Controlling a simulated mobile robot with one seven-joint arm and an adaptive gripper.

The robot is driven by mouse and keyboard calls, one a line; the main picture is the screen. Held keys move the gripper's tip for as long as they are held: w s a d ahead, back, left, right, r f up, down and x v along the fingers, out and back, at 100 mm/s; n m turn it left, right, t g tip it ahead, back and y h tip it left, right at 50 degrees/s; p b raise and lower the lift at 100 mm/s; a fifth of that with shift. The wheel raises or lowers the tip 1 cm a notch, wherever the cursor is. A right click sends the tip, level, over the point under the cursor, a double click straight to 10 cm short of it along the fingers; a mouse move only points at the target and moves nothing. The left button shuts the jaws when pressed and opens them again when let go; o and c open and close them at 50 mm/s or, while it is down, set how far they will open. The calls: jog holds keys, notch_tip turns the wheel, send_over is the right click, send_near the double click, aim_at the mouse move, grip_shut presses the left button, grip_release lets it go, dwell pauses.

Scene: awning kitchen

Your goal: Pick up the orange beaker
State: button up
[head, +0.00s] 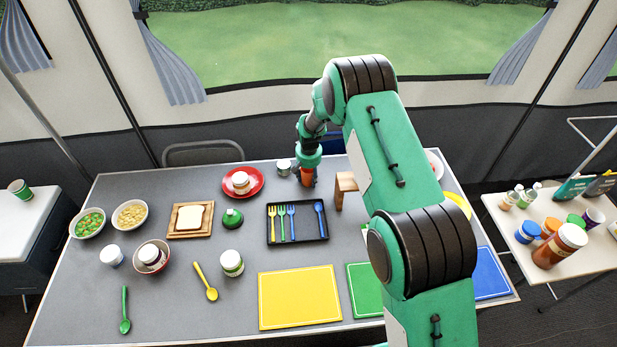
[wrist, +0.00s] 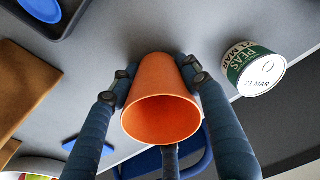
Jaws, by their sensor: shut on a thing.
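The orange beaker (wrist: 158,88) is in the middle of the wrist view, with its open mouth facing the camera. My gripper (wrist: 158,72) is shut on it, with blue fingers against its left and right sides. A further finger shows below the rim. In the head view, my gripper (head: 307,166) is at the back of the grey table, and a little of the orange beaker (head: 307,180) shows beneath it. The beaker's base is at or close to the tabletop; I cannot tell whether it touches.
A peas can (wrist: 252,68) stands close beside the beaker; it also shows in the head view (head: 284,167). A wooden block (head: 345,187) stands to the right. A black cutlery tray (head: 298,235) lies in front. A red plate (head: 257,190) is further left.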

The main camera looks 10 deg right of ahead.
aim_at(308, 171)
jog(key=shift+r, duration=0.15)
dwell(0.3)
jog(key=shift+r, duration=0.55)
notch_tip(308, 171, up, 2)
jog(key=shift+r+p, duration=0.1)
jog(key=shift+p, duration=0.35)
jog(key=s, duration=0.5)
jog(key=s+d+r+p, duration=0.1)
jog(key=s, duration=0.4)
jog(key=s+d, duration=0.1)
jog(key=s, duration=0.5)
jog(key=shift+r+p, duration=0.2)
jog(key=shift+p, duration=0.2)
